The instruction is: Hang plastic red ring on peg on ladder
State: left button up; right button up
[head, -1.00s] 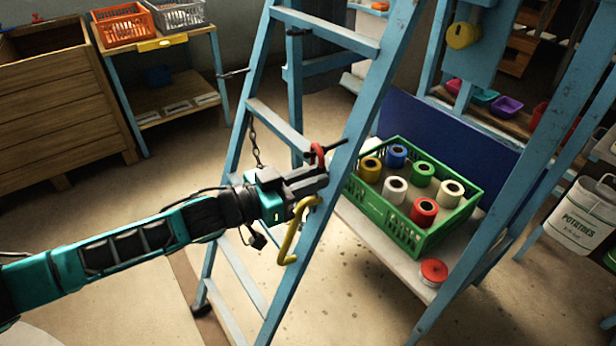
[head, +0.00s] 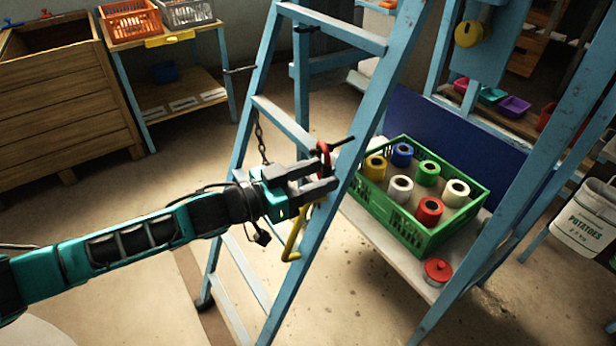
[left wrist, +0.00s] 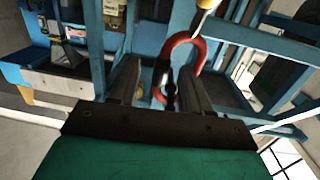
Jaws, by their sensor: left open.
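The red ring (head: 324,156) is at the dark peg (head: 345,142) on the right rail of the blue ladder (head: 372,95), and appears to hang around it. My left gripper (head: 330,178) is open, with its fingertips just below and beside the ring. In the left wrist view the red ring (left wrist: 200,50) shows as a rounded loop just beyond and between the open fingers of the left gripper (left wrist: 160,75), with a dark rod passing by its lower part. I cannot tell whether a finger still touches the ring. My right gripper is not in view.
A yellow hook (head: 293,238) hangs on the ladder just under my gripper, and a chain (head: 260,138) hangs behind it. A green crate (head: 408,228) of coloured rolls stands on a shelf to the right.

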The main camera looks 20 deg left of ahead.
pick_arm(q)
jog(key=v, duration=1.2)
jog(key=shift+s+a, duration=0.3)
jog(key=s+d+f+n+y, duration=0.1)
jog(key=s+f+n+y, duration=0.1)
jog(key=f, duration=0.5)
jog(key=s+d+f+n+g+y, duration=0.1)
jog(key=s+d+f+n+y, duration=0.1)
jog(key=f, duration=0.5)
jog(key=s+d+f+n+g+y, duration=0.1)
jog(key=s+f+y, duration=0.3)
jog(key=f, duration=0.3)
jog(key=shift+s+d+f+n+y, duration=0.15)
jog(key=shift+s+d+n+y, duration=0.2)
jog(key=shift+y, duration=0.45)
jog(key=shift+w+a, duration=0.1)
jog(key=shift+w, duration=0.1)
dwell(2.3)
